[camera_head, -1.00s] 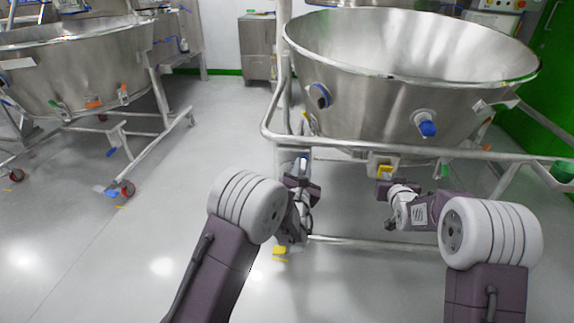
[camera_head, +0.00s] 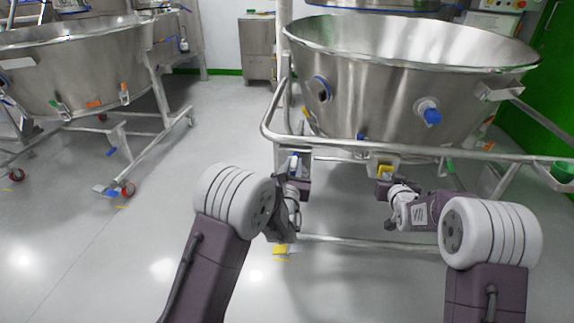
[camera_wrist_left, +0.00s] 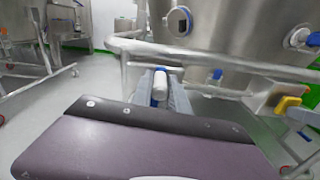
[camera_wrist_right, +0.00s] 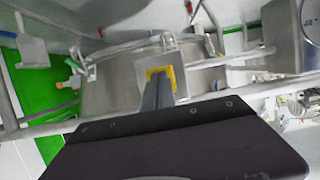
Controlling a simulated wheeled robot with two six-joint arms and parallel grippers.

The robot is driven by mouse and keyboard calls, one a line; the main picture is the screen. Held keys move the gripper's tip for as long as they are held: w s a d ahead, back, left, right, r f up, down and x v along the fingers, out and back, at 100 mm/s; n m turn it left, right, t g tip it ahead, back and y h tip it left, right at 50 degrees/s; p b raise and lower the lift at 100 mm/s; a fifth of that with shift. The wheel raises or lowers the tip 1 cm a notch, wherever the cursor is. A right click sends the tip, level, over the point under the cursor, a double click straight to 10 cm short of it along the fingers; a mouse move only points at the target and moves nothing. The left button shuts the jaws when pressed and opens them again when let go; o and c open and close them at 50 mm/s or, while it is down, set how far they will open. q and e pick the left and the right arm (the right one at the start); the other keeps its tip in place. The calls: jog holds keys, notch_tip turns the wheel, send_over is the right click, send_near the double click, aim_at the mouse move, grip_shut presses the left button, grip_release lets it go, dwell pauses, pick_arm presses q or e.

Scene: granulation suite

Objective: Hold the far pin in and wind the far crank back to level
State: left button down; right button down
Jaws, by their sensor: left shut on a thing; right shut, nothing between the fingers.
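A large steel bowl (camera_head: 390,95) hangs in a tubular frame on the right, its rim close to level. My left gripper (camera_head: 297,178) is at the frame's left front corner, shut on a white crank handle with a blue end (camera_wrist_left: 160,85), which lies between its fingers. The rest of the crank is largely hidden. My right gripper (camera_head: 384,184) is shut and empty, its tips at the yellow-edged pin housing (camera_head: 385,170) under the front rail. In the right wrist view the fingertips (camera_wrist_right: 158,84) meet the yellow collar (camera_wrist_right: 165,74); the pin itself is hidden by them.
The frame's front rail (camera_head: 400,152) runs just above both grippers. A lower bar (camera_head: 370,243) crosses near the floor. A second bowl (camera_head: 85,70) on a wheeled stand is at the left. The floor between the stands is clear.

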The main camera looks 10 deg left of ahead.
pick_arm(q)
jog(key=shift+a, duration=0.4)
dwell(0.6)
jog(key=shift+d+f, duration=0.1)
dwell(0.7)
jog(key=shift+s+f, duration=0.1)
pick_arm(e)
jog(key=s, duration=0.8)
jog(key=shift+d, duration=0.3)
pick_arm(q)
jog(key=c, duration=1.1)
grip_release()
jog(key=shift+c, duration=0.2)
jog(key=shift+o, duration=0.3)
